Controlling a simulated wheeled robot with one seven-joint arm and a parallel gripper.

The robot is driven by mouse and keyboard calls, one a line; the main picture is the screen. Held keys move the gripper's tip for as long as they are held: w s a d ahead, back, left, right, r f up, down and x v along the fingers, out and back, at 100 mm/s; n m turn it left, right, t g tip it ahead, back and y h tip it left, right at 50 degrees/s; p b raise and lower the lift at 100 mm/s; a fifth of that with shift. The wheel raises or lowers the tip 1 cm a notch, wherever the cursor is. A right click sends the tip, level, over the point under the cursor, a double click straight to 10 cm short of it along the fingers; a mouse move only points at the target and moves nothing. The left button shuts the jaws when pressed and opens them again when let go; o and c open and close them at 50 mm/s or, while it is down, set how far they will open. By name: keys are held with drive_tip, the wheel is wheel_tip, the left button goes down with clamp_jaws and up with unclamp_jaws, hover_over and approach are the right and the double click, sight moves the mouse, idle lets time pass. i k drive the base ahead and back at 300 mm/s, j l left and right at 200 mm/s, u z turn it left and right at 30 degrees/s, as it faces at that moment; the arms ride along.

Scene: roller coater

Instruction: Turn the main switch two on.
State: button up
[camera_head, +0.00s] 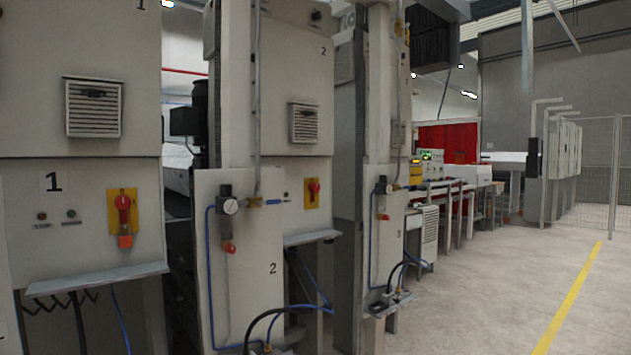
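Main switch two (312,193) is a red rotary handle on a yellow plate, on the grey cabinet marked 2 (309,74) near the middle of the view. Its handle looks about upright, but it is too small to read its marks. A larger red switch on a yellow plate (123,211) is on the cabinet marked 1 (70,240) at the left, with an orange-red piece hanging at its lower edge. My gripper is not in view.
A panel with a gauge and red valve (245,262) stands in front of cabinet two's left part. Shelves stick out below both switches, with hoses (310,290) hanging beneath. Open floor (490,290) with a yellow line lies at the right.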

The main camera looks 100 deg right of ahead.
sight(314, 187)
drive_tip(key=z, duration=1.9)
drive_tip(key=k+l+z, duration=0.1)
drive_tip(key=l+z, duration=0.3)
drive_tip(key=k+l+z, duration=0.1)
drive_tip(key=l+z, duration=0.7)
drive_tip(key=l, duration=0.65)
